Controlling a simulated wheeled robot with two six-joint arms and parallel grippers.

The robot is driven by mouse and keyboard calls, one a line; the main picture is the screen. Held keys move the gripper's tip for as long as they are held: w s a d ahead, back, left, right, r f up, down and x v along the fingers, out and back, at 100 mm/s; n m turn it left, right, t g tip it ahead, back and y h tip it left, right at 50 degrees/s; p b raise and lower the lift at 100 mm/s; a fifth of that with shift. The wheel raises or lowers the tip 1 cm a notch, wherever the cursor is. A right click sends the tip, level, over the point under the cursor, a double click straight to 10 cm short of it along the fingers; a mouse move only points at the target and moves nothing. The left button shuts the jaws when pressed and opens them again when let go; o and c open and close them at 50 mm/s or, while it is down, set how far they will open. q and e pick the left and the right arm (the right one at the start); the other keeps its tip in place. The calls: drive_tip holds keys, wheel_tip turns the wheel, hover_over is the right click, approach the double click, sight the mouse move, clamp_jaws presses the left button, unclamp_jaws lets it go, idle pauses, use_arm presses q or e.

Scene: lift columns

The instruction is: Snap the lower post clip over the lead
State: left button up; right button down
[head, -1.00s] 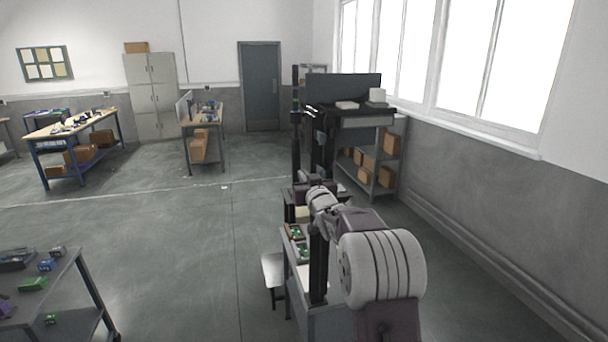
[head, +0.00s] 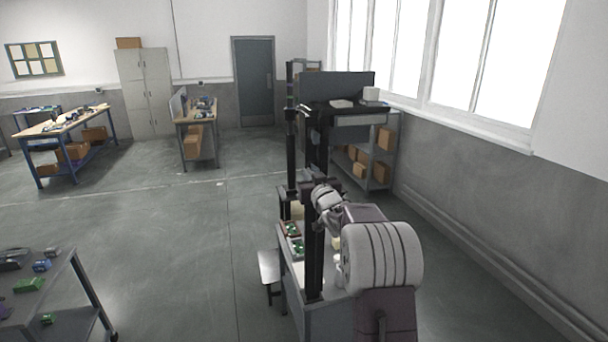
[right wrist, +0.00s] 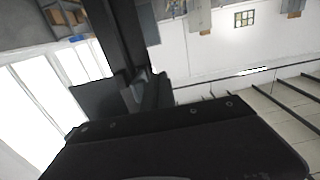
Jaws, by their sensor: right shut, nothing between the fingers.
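A tall black post (head: 314,250) rises from the near workbench in the head view. My right arm reaches in from the lower right, and its gripper (head: 308,186) is beside the post, partly hidden by it. In the right wrist view the dark fingers (right wrist: 150,92) are together and empty. A dark upright (right wrist: 116,30) runs close by them; I cannot tell whether they touch it. The lower post clip and the lead are too small or hidden to make out. My left gripper is not in view.
The near workbench (head: 312,318) holds trays with green parts (head: 296,244). A stool (head: 269,268) stands at its left. A dark panel (head: 338,87) and a shelf with boxes (head: 372,160) are behind. A grey table (head: 60,292) is at the lower left; open floor lies between.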

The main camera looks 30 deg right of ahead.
drive_tip(key=shift+s+d+p, duration=0.2)
drive_tip(key=shift+d+p, duration=0.2)
drive_tip(key=shift+d, duration=0.25)
drive_tip(key=shift+s+d+p, duration=0.15)
drive_tip(key=shift+d+p, duration=0.2)
drive_tip(key=shift+d, duration=0.3)
drive_tip(key=b+v, duration=0.2)
drive_tip(key=v, duration=0.2)
drive_tip(key=shift+s, duration=0.25)
drive_tip(key=shift+d, duration=0.1)
drive_tip(key=d, duration=0.1)
drive_tip(key=d+p, duration=0.1)
drive_tip(key=shift+s+d, duration=0.3)
drive_tip(key=shift+w+p, duration=0.2)
drive_tip(key=shift+p, duration=0.15)
